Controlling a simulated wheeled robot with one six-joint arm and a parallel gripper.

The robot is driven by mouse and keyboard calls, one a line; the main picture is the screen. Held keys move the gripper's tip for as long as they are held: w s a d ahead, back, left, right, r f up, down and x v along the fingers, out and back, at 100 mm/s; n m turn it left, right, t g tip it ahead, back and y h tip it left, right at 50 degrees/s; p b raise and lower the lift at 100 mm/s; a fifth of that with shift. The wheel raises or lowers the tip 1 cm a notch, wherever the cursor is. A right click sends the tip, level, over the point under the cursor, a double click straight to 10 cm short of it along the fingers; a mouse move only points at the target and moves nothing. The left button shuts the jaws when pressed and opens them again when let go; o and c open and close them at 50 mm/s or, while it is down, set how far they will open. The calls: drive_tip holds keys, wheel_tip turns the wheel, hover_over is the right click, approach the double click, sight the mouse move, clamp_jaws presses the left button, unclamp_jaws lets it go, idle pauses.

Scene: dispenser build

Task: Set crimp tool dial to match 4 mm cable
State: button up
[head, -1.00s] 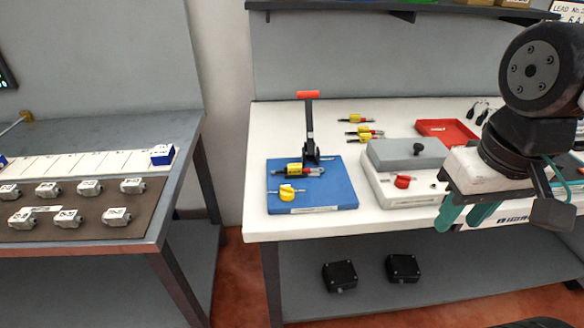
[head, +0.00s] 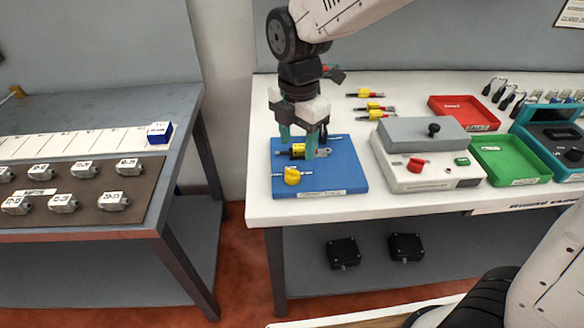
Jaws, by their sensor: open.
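The crimp tool's blue base (head: 347,178) lies at the left of the white bench. A yellow dial (head: 292,175) sits on the base's front left; its setting is too small to read. A yellow and black cable piece with a metal lug (head: 299,150) lies on the base behind the dial. My gripper (head: 298,152) is open and points down over the base, its teal fingers around or just in front of the cable piece; I cannot tell if they touch it. My arm hides the tool's upright lever.
A grey-lidded box with a red knob (head: 416,164) stands right of the base. Red (head: 464,113) and green (head: 510,160) trays and a teal case (head: 550,140) are further right. The left table (head: 60,240) holds several metal blocks.

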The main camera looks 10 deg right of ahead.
sight(293, 171)
drive_tip(key=shift+w+a+f+n, duration=0.15)
drive_tip(key=shift+a+f+n, duration=0.25)
drive_tip(key=shift+a+f, duration=0.15)
drive_tip(key=shift+f, duration=0.25)
wheel_tip(293, 171, down, 7)
drive_tip(key=shift+r, duration=0.1)
drive_tip(key=c, duration=1)
